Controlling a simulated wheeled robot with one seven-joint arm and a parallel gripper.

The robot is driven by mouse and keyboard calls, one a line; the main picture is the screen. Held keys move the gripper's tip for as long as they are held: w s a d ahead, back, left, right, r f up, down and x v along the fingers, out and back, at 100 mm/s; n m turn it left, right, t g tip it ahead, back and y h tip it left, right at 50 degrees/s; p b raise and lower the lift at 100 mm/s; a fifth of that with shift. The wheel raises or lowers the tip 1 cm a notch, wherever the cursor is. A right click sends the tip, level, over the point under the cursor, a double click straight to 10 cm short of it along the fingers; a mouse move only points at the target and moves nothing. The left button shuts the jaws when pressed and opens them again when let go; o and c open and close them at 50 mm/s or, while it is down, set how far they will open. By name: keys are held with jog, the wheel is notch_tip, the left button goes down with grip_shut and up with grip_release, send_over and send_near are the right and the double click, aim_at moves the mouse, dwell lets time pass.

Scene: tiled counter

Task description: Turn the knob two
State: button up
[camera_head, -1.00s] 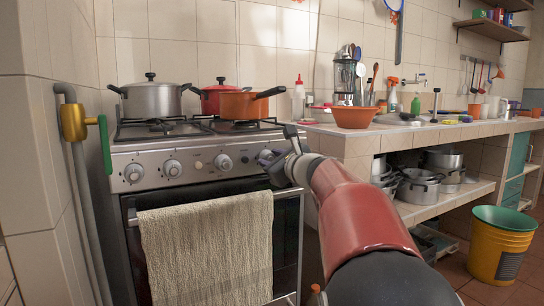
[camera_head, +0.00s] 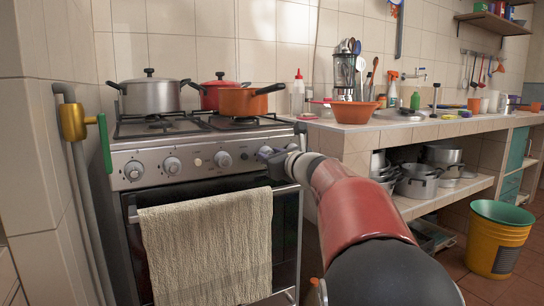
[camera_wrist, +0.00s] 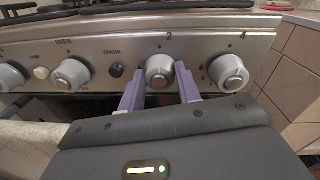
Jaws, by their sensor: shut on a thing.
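Knob two is the round grey-and-silver knob (camera_wrist: 160,70) under the printed "2" in the wrist view, on the stove's front panel. My gripper (camera_wrist: 160,86) has its purple fingers on the left and right sides of this knob, closed on it. In the head view my gripper (camera_head: 267,157) is at the right part of the panel and mostly covers the knob. The stove (camera_head: 150,152) stands at the left with its knob row facing me.
Knob four (camera_wrist: 229,72) is close on the right. The spark button (camera_wrist: 116,70) and oven knob (camera_wrist: 71,74) are on the left. A towel (camera_head: 208,248) hangs on the oven door. Pots, including an orange pan (camera_head: 240,102), stand on the hob.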

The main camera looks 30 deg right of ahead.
jog(key=o, duration=1)
jog(key=s, duration=0.7)
jog(key=shift+s+d, duration=0.35)
jog(key=shift+s, duration=0.05)
